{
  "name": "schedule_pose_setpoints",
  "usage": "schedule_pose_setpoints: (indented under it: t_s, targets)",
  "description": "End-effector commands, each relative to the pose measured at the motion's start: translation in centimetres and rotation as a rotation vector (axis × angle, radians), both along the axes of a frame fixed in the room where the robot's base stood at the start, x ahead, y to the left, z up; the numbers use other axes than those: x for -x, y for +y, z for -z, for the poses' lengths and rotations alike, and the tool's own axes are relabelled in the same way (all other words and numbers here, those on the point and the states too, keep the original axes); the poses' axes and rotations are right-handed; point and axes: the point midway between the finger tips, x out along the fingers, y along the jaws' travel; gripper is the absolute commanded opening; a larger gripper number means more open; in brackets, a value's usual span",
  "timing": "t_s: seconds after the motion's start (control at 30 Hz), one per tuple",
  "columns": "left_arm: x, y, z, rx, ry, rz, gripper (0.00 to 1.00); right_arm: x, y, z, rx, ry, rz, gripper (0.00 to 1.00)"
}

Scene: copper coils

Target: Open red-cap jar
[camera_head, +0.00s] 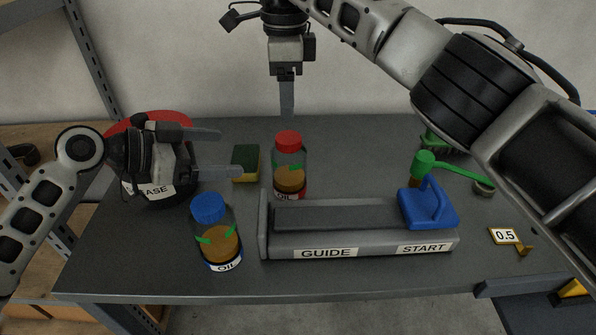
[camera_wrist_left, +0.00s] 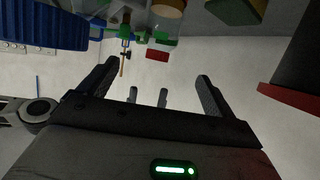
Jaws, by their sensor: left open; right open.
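The red-cap jar (camera_head: 289,165) stands upright on the table behind the guide block, with amber contents and an OIL label. Its red cap (camera_head: 288,141) is on; a red cap also shows in the left wrist view (camera_wrist_left: 157,55). My right gripper (camera_head: 287,112) points down just above the cap, apart from it as far as I can tell; its fingers overlap edge-on in the head view. The left wrist view shows two separated fingers of it. My left gripper (camera_head: 230,152) is open and empty, left of the jar, its fingers pointing right towards it.
A blue-cap oil jar (camera_head: 218,235) stands front left. The grey guide block (camera_head: 370,245) carries a blue handled piece (camera_head: 428,206). A sponge (camera_head: 245,163) lies left of the red-cap jar. A red-rimmed container (camera_head: 150,118) stands behind my left gripper.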

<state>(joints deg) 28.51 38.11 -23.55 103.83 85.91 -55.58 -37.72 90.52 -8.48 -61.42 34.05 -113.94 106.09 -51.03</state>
Motion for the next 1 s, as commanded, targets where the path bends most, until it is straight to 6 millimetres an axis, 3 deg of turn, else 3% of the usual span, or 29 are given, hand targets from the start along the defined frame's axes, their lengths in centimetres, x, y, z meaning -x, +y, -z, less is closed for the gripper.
schedule_pose_setpoints:
  t_s: [0.6, 0.8, 1.0]
  targets:
    - [-5.0, -9.7, 4.1, 0.005, -0.006, 0.002, 0.90, 0.0, -0.1, 0.1, -0.002, -0.002, 0.005, 0.62]
    - [-6.1, -11.7, 5.1, 0.004, -0.006, 0.002, 0.90, 0.0, -0.1, 0.1, -0.002, -0.002, 0.005, 0.62]
    - [-6.5, -12.4, 5.5, 0.002, -0.008, 0.001, 0.90, 0.0, -0.1, 0.1, -0.002, -0.002, 0.005, 0.62]
